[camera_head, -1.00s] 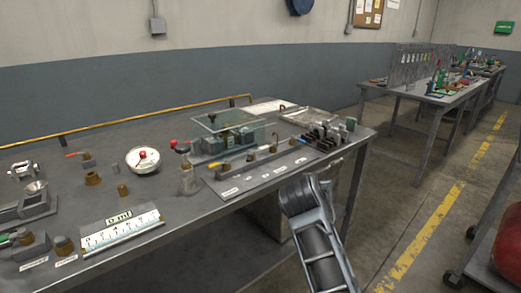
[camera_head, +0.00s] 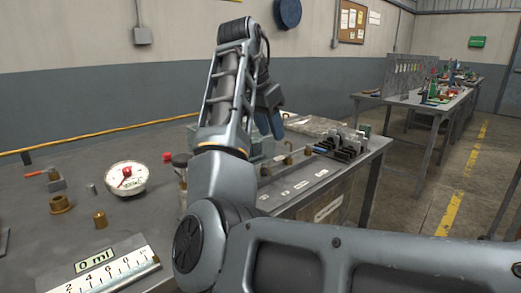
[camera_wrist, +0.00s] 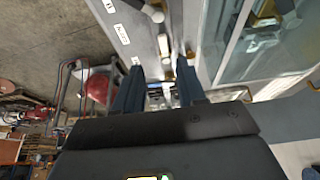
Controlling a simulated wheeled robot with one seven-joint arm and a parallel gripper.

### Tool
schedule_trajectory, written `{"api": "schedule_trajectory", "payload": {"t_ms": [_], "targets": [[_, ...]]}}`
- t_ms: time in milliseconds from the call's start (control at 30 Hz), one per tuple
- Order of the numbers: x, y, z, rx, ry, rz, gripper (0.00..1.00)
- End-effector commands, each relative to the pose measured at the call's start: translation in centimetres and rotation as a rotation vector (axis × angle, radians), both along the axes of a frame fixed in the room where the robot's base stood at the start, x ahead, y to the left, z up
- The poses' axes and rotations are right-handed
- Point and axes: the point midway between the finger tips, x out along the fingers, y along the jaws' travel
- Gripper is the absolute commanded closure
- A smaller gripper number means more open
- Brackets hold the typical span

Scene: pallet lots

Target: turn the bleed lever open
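A labelled metal panel (camera_head: 297,188) with a row of brass fittings (camera_head: 288,160) lies along the right front of the bench. Labels are too small to read, so I cannot tell which lever is the bleed lever. My gripper (camera_head: 277,124) is above the panel's far side, pointing down, and my arm hides much of the panel. In the wrist view my gripper (camera_wrist: 158,94) has its two dark fingers apart, with the panel (camera_wrist: 138,38) and small fittings beyond them. No held object shows.
A white dial gauge (camera_head: 126,178), a brass fitting (camera_head: 100,219) and a 0 ml scale (camera_head: 107,269) stand on the left of the bench. A clear glass-like case (camera_wrist: 262,45) is close beside my gripper. Black clamps (camera_head: 345,147) stand at the right end.

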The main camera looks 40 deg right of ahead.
Motion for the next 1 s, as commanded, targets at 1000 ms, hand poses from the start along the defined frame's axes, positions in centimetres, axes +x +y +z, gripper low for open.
{"api": "schedule_trajectory", "payload": {"t_ms": [1000], "targets": [[0.1,-2.8,-6.9,0.013,0.000,-0.006,0.60]]}}
